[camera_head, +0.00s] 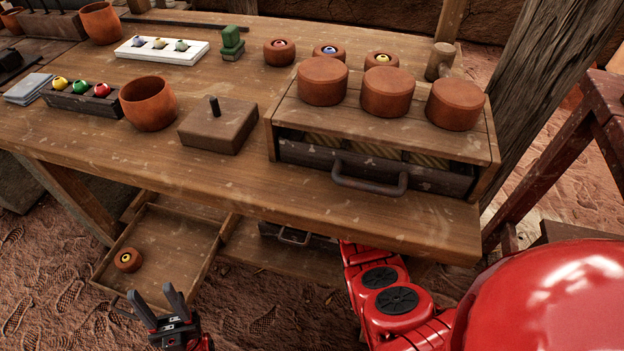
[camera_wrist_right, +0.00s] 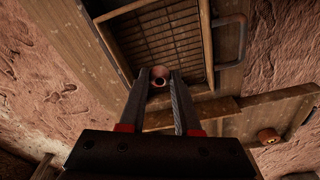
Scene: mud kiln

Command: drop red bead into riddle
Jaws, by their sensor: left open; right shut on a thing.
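In the right wrist view my right gripper (camera_wrist_right: 160,82) is shut on a small round reddish bead (camera_wrist_right: 158,79) with a dark hole. Behind the bead is the riddle (camera_wrist_right: 185,36), a meshed grid in a wooden frame; I cannot tell the gap between them. In the head view my right arm reaches under the bench and its gripper is hidden. My left gripper (camera_head: 161,302) is open and empty, low in front of the bench. Another red bead (camera_head: 101,90) sits at the right of a dark rack, beside a green and a yellow one.
A wooden post stands at the right.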

